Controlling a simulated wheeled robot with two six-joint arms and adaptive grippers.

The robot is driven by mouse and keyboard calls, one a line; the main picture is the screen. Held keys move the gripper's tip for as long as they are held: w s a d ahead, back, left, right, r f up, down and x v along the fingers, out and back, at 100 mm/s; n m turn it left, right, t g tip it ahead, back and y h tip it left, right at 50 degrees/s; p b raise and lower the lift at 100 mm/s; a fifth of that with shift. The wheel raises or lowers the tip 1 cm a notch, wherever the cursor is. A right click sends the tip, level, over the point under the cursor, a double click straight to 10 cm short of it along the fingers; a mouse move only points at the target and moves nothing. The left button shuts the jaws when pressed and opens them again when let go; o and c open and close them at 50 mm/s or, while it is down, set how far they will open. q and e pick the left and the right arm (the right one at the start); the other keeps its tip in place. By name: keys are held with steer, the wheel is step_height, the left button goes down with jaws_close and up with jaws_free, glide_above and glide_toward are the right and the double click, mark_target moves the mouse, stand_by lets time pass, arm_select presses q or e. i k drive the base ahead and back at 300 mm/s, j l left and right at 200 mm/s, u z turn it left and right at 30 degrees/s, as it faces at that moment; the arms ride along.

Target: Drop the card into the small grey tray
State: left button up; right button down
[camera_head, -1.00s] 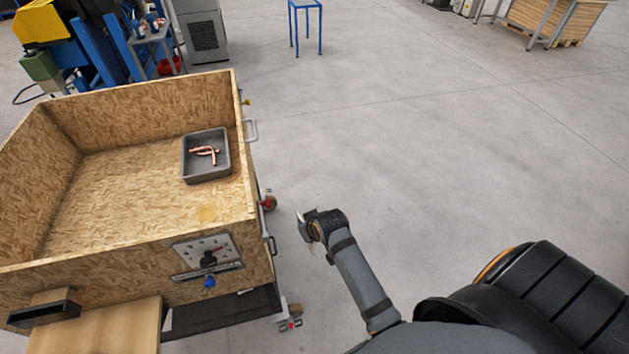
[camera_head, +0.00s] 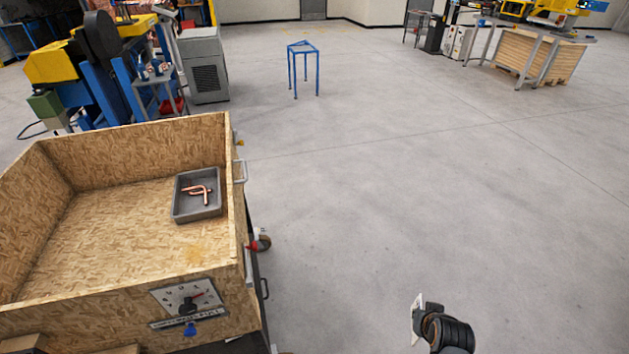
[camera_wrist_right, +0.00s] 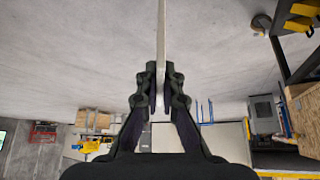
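The card (camera_wrist_right: 162,45) is a thin pale sheet, seen nearly edge-on in the right wrist view. My right gripper (camera_wrist_right: 160,95) is shut on it, with a finger on each side. In the head view the card (camera_head: 417,312) is a small whitish piece at the end of my right gripper (camera_head: 422,322), low in the picture over the bare floor. The small grey tray (camera_head: 196,213) lies in the wooden bin at the left, with copper tube pieces (camera_head: 199,193) in it. The gripper and card are well to the right of the tray. My left gripper is not in view.
The chipboard bin (camera_head: 100,285) has raised walls around the tray, with a dial plate (camera_head: 187,299) on its near side and a handle (camera_head: 240,173) on its right side. A blue stand (camera_head: 304,68) is farther back. The concrete floor between is clear.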

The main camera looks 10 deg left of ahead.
mark_target(210, 202)
steer(key=z, duration=2.4)
steer(key=i+j+u, duration=0.1)
steer(key=i+u, duration=0.55)
steer(key=u, duration=0.2)
steer(key=i+l+u, duration=0.1)
steer(key=i+u, duration=0.3)
steer(key=i+l+u, duration=0.2)
steer(key=u, duration=0.25)
steer(key=i+j+u, duration=0.7)
steer(key=i+u, duration=0.15)
steer(key=i, duration=0.2)
steer(key=i+u, duration=0.4)
steer(key=i, duration=0.15)
steer(key=i+u, duration=0.4)
steer(key=i, duration=0.15)
steer(key=i+l+z, duration=0.2)
steer(key=i, duration=0.55)
steer(key=i+j+z, duration=0.1)
steer(key=i+z, duration=0.15)
steer(key=i, duration=0.45)
steer(key=i+j+z, duration=0.2)
steer(key=i, duration=0.55)
steer(key=u, duration=5.2)
